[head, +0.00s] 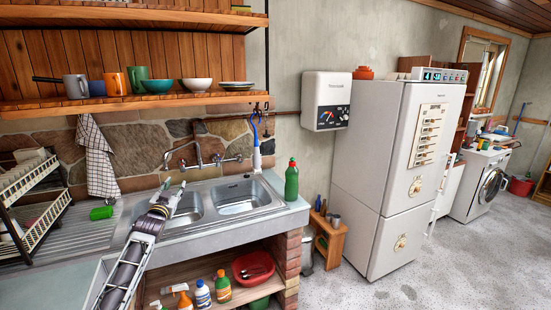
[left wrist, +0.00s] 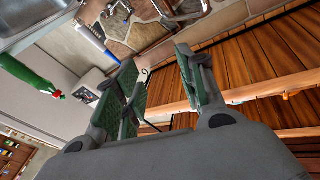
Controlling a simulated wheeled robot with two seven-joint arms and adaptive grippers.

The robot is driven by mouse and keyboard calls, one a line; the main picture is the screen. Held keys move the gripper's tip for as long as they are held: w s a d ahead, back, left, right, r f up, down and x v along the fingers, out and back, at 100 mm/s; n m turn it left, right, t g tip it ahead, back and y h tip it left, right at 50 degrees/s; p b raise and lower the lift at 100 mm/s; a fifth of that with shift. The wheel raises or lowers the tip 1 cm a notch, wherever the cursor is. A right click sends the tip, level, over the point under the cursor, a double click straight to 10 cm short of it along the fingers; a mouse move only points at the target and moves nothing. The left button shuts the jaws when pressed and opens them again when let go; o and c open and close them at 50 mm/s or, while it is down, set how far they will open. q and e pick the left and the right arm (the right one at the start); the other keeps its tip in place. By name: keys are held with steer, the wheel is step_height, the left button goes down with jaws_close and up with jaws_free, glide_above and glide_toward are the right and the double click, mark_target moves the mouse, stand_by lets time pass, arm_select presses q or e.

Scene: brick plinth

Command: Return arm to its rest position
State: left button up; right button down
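My left arm comes in from the lower left in the head view and reaches up over the sink's left side. My left gripper (head: 174,186) is over the left basin of the steel sink (head: 237,196). In the left wrist view its two green-padded fingers (left wrist: 157,66) stand apart with nothing between them, so it is open and empty. My right arm and right gripper are not in either view.
A green bottle (head: 291,180) stands at the counter's right corner. The tap (head: 196,156) rises behind the sink. A wooden shelf (head: 140,102) with dishes hangs above.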

arm_select(q)
steer(key=s+d+f+g, duration=0.15)
steer(key=s+f, duration=0.35)
steer(key=f, duration=0.9)
steer(key=s+d+f+g, duration=0.1)
steer(key=s+f+g, duration=0.25)
steer(key=f, duration=1.15)
steer(key=s+d+f+g, duration=0.15)
steer(key=s+f, duration=0.35)
steer(key=f, duration=0.9)
steer(key=s+d+f+g, duration=0.3)
steer(key=s+f+g, duration=0.2)
steer(key=s+f, duration=1.55)
steer(key=s+d+f+g, duration=0.2)
steer(key=s+f, duration=0.3)
steer(key=s, duration=0.9)
steer(key=s+d+f+g, duration=0.2)
steer(key=s+f, duration=0.4)
steer(key=s, duration=0.9)
steer(key=s+d+f+n+g+h, duration=0.1)
steer(key=s+f, duration=0.5)
steer(key=s, duration=0.8)
steer(key=shift+s+d+g, duration=0.2)
steer(key=shift+d+g, duration=0.25)
steer(key=shift+g, duration=0.4)
